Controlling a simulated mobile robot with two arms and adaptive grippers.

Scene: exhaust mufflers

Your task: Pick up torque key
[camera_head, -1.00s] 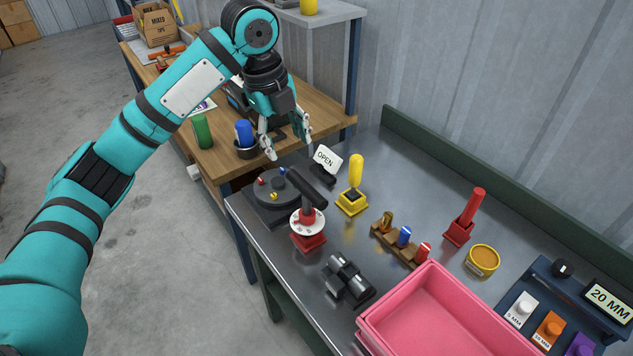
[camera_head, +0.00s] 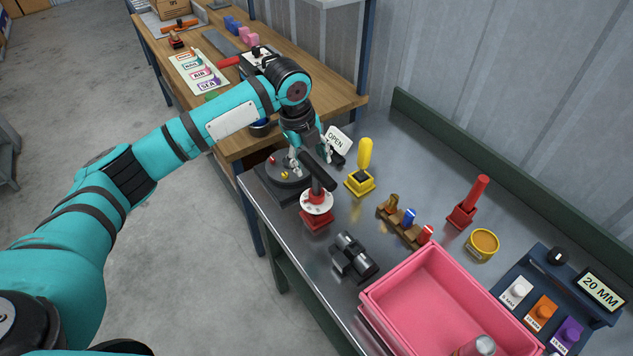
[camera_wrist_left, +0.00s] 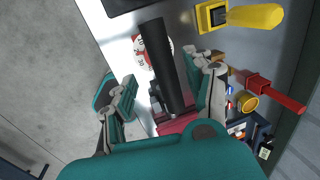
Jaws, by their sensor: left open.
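The torque key seems to be the tool with a thick black cross handle (camera_head: 318,171) on a short red shaft. It stands in a red base (camera_head: 317,222) with a white dial (camera_head: 317,203) near the steel bench's front edge. My left gripper (camera_head: 311,160) is open, pointing down over the handle. In the left wrist view the black handle (camera_wrist_left: 168,68) lies between the spread fingers (camera_wrist_left: 168,88), with a visible gap on each side. The white dial (camera_wrist_left: 141,50) shows partly behind it. Whether a finger touches the handle cannot be told. My right gripper is not in view.
A dark round fixture (camera_head: 286,172) sits close behind the key. A yellow-handled tool (camera_head: 364,165) and an OPEN sign (camera_head: 338,140) stand nearby. A grey metal part (camera_head: 352,257) and a pink bin (camera_head: 440,300) lie in front. The wall is behind the bench.

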